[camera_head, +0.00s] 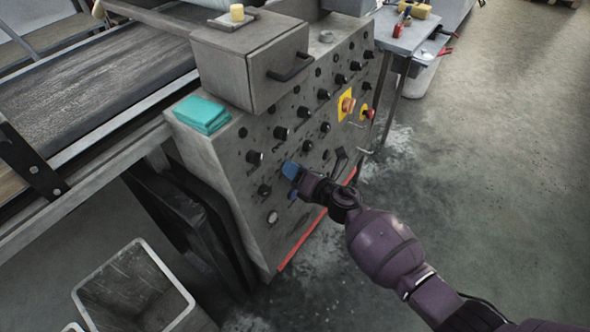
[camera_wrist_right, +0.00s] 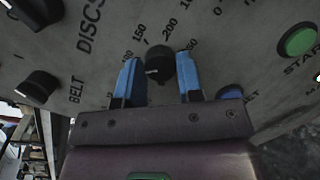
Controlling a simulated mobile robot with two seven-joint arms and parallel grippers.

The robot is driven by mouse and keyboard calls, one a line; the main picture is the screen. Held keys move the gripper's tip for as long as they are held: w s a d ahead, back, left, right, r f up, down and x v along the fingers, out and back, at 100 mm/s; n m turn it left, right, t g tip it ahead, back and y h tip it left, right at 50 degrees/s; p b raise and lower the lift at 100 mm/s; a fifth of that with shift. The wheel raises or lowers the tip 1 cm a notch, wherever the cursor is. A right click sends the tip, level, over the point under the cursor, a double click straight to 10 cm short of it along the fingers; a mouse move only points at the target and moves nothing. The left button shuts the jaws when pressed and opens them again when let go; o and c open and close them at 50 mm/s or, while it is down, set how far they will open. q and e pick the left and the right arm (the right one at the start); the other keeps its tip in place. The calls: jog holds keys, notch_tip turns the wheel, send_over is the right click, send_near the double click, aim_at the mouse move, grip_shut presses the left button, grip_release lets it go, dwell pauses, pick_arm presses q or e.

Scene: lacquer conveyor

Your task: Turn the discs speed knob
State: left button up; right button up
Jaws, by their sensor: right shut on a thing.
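The slanted grey control panel (camera_head: 232,172) carries rows of black knobs and switches. In the right wrist view a black knob (camera_wrist_right: 158,63), taken as the discs speed knob, stands between numbers such as 150 and 200, with the word DISCS to its left. My right gripper (camera_wrist_right: 158,80) has its blue fingers on either side of this knob and is shut on it. In the head view the right gripper (camera_head: 290,172) is at the panel's lower part and hides the knob. My left gripper is not in view.
Nearby are another black knob (camera_wrist_right: 38,88), a green start button (camera_wrist_right: 298,41) and a red emergency stop (camera_head: 369,114). A grey box with a handle (camera_head: 252,68) and turquoise cloths (camera_head: 201,113) sit on top. A conveyor (camera_head: 95,85) and open bin (camera_head: 135,290) stand left. Floor on the right is clear.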

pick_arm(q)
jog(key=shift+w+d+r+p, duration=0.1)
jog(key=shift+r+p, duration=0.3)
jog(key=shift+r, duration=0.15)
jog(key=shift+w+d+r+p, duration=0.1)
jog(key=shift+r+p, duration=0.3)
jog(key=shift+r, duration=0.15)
pick_arm(e)
jog(key=m, duration=0.3)
jog(key=shift+r+h, duration=0.15)
jog(key=shift+h, duration=0.15)
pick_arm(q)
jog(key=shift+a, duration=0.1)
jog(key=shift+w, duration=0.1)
pick_arm(e)
jog(key=o, duration=0.9)
pick_arm(q)
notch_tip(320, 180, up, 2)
jog(key=p, duration=0.3)
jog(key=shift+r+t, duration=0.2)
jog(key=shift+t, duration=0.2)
pick_arm(e)
jog(key=v, duration=1)
jog(key=shift+s+d, duration=0.25)
jog(key=shift+d, duration=0.05)
